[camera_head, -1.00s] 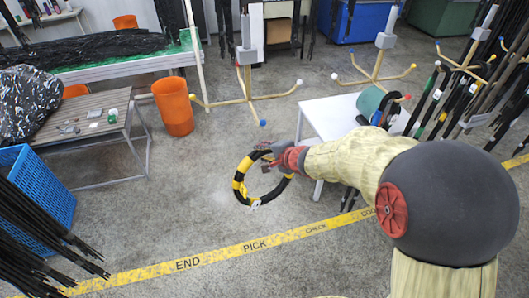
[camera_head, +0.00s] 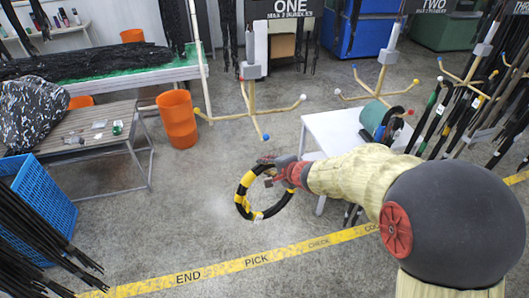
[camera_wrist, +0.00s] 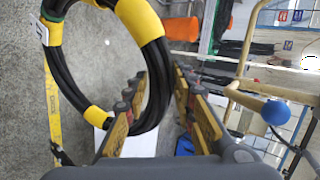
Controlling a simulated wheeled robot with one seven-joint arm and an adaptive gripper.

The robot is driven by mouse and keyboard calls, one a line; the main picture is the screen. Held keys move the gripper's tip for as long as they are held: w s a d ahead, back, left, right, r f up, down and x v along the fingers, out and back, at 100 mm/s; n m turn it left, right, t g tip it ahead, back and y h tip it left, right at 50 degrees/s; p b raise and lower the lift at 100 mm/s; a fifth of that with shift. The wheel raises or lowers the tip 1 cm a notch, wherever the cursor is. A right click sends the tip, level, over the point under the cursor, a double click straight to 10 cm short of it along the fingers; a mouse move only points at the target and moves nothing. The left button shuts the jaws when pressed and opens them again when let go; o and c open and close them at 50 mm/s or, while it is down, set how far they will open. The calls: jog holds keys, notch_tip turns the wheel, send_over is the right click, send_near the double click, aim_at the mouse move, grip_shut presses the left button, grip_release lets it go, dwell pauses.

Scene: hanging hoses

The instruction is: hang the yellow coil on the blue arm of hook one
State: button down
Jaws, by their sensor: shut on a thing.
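The yellow coil (camera_head: 243,181), a black hose ring with yellow bands, hangs in the air from my gripper (camera_head: 270,172). In the wrist view the coil (camera_wrist: 151,20) passes between the two fingers of my gripper (camera_wrist: 160,105), which is shut on it. Hook one (camera_head: 251,101), under the sign ONE, has several thin tan arms with coloured ball tips. Its blue-tipped arm (camera_head: 257,125) points toward the camera, above and behind the coil in the picture. The blue tip (camera_wrist: 275,112) shows right of the fingers in the wrist view. The coil and blue arm are apart.
Hook two (camera_head: 378,84) stands to the right, with a white table (camera_head: 330,130) below it. An orange bin (camera_head: 178,120) stands left of hook one. A blue crate (camera_head: 40,200) is at far left. Bundles of dark hoses hang at right. The floor around the coil is clear.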

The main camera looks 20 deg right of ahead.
jog(key=shift+d+b, duration=0.1)
jog(key=shift+b, duration=0.2)
jog(key=shift+d+f+m, duration=0.1)
jog(key=shift+d+m, duration=0.2)
jog(key=shift+d, duration=0.25)
jog(key=s+d+f+m+t+y+b, duration=0.1)
jog(key=s+d+f+m+b, duration=0.25)
jog(key=d, duration=0.55)
jog(key=s+d+f+m+t+b, duration=0.1)
jog(key=s+d+f+m, duration=0.1)
jog(key=s+d+m, duration=0.5)
jog(key=s+a+r+m+t+y, duration=0.1)
jog(key=a+r+m+t, duration=0.1)
jog(key=r, duration=0.3)
jog(key=s+a+r+m+t+y+b, duration=0.1)
jog(key=a+r+m+t+y, duration=0.1)
jog(key=a+r+m, duration=0.1)
notch_tip(320, 180, up, 2)
jog(key=shift+m, duration=0.75)
